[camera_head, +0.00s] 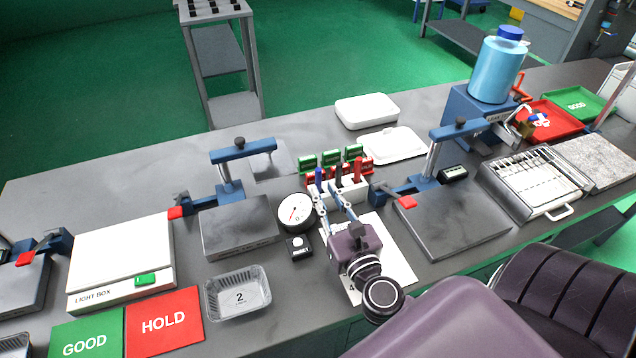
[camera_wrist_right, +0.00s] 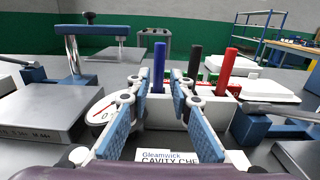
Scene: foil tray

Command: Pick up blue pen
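The blue pen (camera_head: 319,178) stands upright at the left end of a white pen holder (camera_head: 352,190), and it also shows in the right wrist view (camera_wrist_right: 158,66). My right gripper (camera_head: 328,190) is open, its fingers pointing at the holder. In the right wrist view the gripper's blue-padded fingers (camera_wrist_right: 159,84) spread to either side of the blue pen, with the pen in line with the gap. I cannot tell whether the pen is between the tips or just beyond them. My left gripper is not in view.
A black pen (camera_wrist_right: 196,64) and a red pen (camera_wrist_right: 227,70) stand in the same holder, right of the blue one. A round dial gauge (camera_head: 296,212) sits close left of my right gripper. A white printed sheet (camera_head: 398,262) lies beneath it. Clamp stands flank the holder.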

